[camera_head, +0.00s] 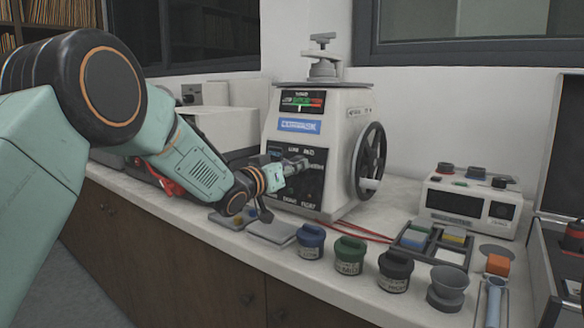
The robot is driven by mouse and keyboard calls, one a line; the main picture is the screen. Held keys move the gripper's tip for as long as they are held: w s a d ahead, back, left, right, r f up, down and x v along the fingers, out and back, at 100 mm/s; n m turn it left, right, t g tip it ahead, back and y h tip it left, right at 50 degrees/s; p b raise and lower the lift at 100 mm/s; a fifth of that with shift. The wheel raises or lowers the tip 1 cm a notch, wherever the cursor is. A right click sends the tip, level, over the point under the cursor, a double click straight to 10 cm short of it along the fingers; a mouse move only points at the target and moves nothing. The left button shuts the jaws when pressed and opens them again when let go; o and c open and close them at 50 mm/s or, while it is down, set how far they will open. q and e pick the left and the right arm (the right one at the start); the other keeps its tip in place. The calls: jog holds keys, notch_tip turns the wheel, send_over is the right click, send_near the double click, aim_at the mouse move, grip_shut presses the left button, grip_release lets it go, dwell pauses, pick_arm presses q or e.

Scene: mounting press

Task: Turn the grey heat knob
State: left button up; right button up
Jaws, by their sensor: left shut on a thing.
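The mounting press (338,123) is a pale upright machine with a black control panel (310,202) on its front and a black handwheel (369,161) on its right side. My left gripper (296,165) is at the upper part of this panel, its fingers shut on a small grey knob. I take this to be the heat knob; the fingers hide most of it, and its pointer and label cannot be read. My left arm comes in from the left and covers the panel's left edge. My right gripper is not in view.
Blue (311,241), green (350,255) and black (395,270) jars stand along the counter's front edge beside a grey funnel-shaped cup (447,288). A divided tray (411,238) and a white box with knobs (470,203) are to the right. Red cables lie behind the jars.

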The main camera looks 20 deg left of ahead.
pick_arm(q)
jog(key=c, duration=0.4)
